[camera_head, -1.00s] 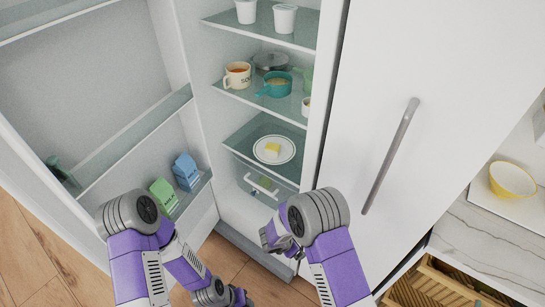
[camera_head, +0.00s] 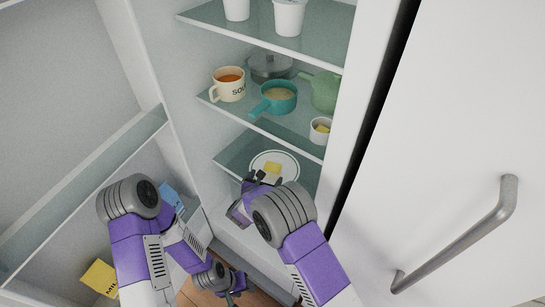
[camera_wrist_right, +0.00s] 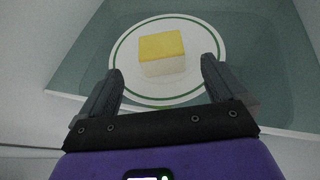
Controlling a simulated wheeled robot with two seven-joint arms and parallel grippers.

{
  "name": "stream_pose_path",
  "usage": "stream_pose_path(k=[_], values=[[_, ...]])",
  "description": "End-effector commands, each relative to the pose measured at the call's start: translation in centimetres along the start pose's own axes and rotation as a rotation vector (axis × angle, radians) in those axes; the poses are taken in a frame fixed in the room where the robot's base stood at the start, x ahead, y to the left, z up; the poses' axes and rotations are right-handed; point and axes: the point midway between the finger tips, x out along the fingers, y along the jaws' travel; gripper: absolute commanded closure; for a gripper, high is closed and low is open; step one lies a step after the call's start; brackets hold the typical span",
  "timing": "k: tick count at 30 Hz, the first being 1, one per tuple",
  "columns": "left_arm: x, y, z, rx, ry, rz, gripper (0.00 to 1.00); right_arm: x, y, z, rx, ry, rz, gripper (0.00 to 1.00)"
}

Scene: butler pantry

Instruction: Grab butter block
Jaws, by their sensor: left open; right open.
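The butter block (camera_head: 272,168) is a small yellow-topped block on a white plate (camera_head: 291,163) with a green ring, on a lower glass shelf of the open fridge. In the right wrist view the butter block (camera_wrist_right: 163,52) sits on the plate (camera_wrist_right: 212,48), just beyond the fingertips. My right gripper (camera_head: 262,176) is at the front of the plate; in the right wrist view its fingers (camera_wrist_right: 161,78) are open and empty, one to each side of the butter's near face. My left gripper (camera_head: 238,284) is open and empty, low near the floor in front of the fridge.
White cups (camera_head: 289,17) stand higher. Cartons (camera_head: 100,278) sit in the open door's shelf at left.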

Motion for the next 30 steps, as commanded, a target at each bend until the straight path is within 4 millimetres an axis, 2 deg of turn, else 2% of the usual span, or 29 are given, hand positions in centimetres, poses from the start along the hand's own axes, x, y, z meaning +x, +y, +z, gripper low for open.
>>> stream_pose_path(k=[8,14,18,27,30], values=[[0.9,-0.4,0.1,-0.001,-0.003,0.000,0.57,2.6,0.0,-0.3,-0.002,-0.005,0.001,0.02],[2.2,-0.9,0.0,-0.001,-0.002,0.000,0.57,5.4,-0.2,-1.5,-0.001,-0.005,0.000,0.02],[2.6,-1.0,0.0,-0.001,-0.002,0.000,0.57,7.0,-0.1,-1.3,0.000,-0.005,0.002,0.02],[2.6,-1.0,0.0,-0.001,-0.002,0.000,0.57,7.5,-0.1,-1.1,-0.001,-0.004,0.003,0.02],[2.6,-1.0,0.0,-0.001,-0.002,0.000,0.57,7.5,-0.1,-1.1,-0.001,-0.004,0.003,0.16]])
